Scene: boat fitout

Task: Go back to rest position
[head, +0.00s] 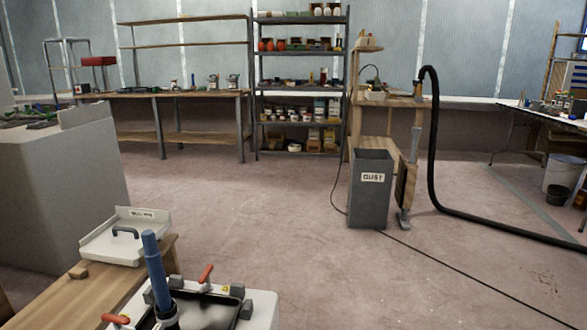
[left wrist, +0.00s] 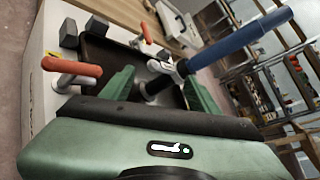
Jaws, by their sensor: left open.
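My left gripper (left wrist: 157,92) shows in the left wrist view with its two green fingers apart. A tool with a blue handle (left wrist: 240,46) and a dark lower part lies beyond the fingers in that view; I cannot tell whether they touch it. In the head view the blue handle (head: 153,262) stands nearly upright over a white box (head: 262,316) with a black tray (head: 226,305) and red-handled clamps (head: 205,274). My left gripper does not show in the head view. My right gripper is in neither view.
A grey dust bin (head: 371,205) and a black hose (head: 436,160) stand ahead. A cable crosses the floor. The middle floor (head: 260,215) is clear.

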